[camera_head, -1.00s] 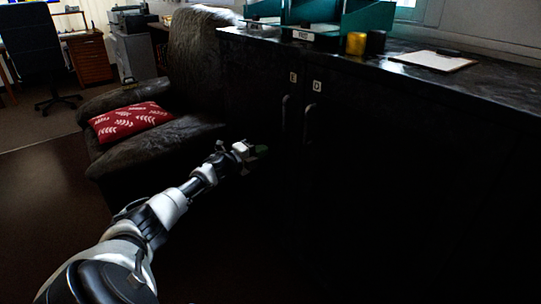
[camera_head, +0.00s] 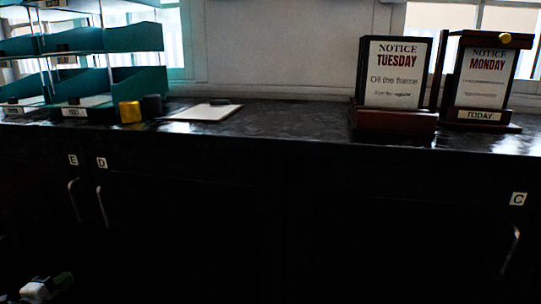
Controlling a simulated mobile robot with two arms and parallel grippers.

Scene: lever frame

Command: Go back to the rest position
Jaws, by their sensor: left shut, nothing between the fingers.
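My left gripper (camera_head: 62,281) shows at the bottom left corner, low in front of the dark cabinet doors. It is shut and empty, and it touches nothing that I can see. Most of my left arm is out of the picture. My right gripper does not show. The lever frame (camera_head: 486,80) stands at the right on the counter, with a dark lever with a yellow knob across its top. It carries a "NOTICE MONDAY" sheet and a "TODAY" label. A "NOTICE TUESDAY" sign (camera_head: 394,85) stands in a wooden base left of it.
A dark counter (camera_head: 290,125) runs across the view, with cabinet doors marked E, D and C and metal handles below. The counter's middle is clear.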

